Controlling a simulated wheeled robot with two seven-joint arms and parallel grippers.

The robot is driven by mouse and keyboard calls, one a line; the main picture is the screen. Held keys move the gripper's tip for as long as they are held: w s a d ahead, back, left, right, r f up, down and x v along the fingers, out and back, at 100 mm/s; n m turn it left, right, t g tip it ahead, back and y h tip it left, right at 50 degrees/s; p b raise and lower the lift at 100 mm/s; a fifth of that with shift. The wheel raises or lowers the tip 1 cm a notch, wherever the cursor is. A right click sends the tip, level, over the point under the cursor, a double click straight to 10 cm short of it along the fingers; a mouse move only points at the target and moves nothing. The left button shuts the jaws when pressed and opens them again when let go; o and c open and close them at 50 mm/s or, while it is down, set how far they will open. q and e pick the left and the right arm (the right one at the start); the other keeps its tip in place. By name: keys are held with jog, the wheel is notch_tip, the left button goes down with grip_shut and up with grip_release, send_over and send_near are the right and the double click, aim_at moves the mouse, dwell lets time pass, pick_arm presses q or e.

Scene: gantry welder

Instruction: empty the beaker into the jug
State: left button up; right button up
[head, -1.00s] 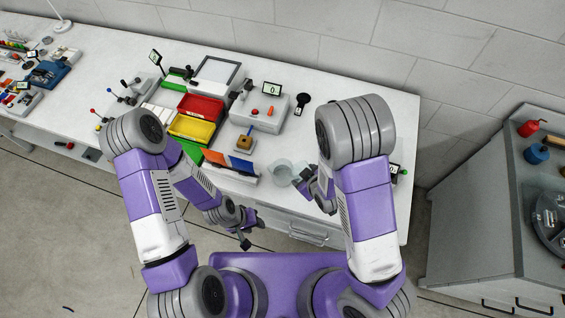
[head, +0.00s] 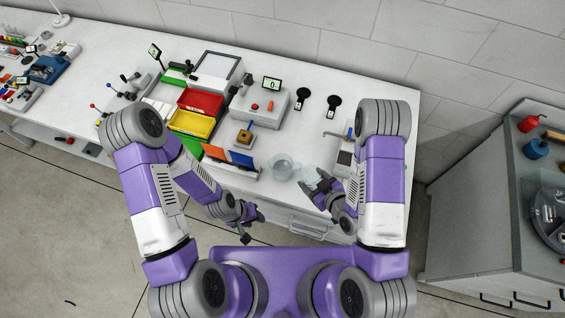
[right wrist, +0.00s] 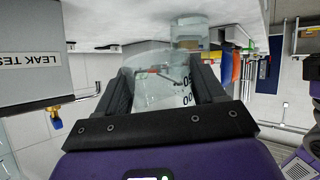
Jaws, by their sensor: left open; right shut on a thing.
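The clear glass jug (head: 281,168) stands on the white bench near its front edge. It also shows in the right wrist view (right wrist: 188,32), behind the beaker. My right gripper (head: 318,185) is shut on the clear beaker (head: 311,175), to the right of the jug and apart from it in the head view. In the right wrist view the beaker (right wrist: 158,72) sits between both fingers, with printed marks on its wall. I cannot tell its contents or exact tilt. My left gripper (head: 246,222) is open and empty, in front of the bench.
A card rack (head: 231,160) stands left of the jug. Behind it are a grey device (head: 259,105), red bin (head: 200,102) and yellow bin (head: 193,123). A leak tester (right wrist: 30,85) stands close beside the beaker in the right wrist view. A grey cabinet (head: 470,220) is at right.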

jog(key=shift+s+d+f+m+t+y+b, duration=0.3)
jog(key=shift+d+f+t+y+b, duration=0.1)
jog(key=shift+f+b, duration=0.35)
jog(key=shift+d+r+t+b, duration=0.15)
jog(key=shift+r+t+b, duration=0.05)
jog(key=shift+t+b, duration=0.15)
jog(key=shift+s+d+r+t+y+b, duration=0.35)
jog(key=shift+r+t+y+b, duration=0.15)
jog(key=shift+y+b, duration=0.2)
jog(key=shift+m, duration=0.3)
jog(key=shift+w, duration=0.15)
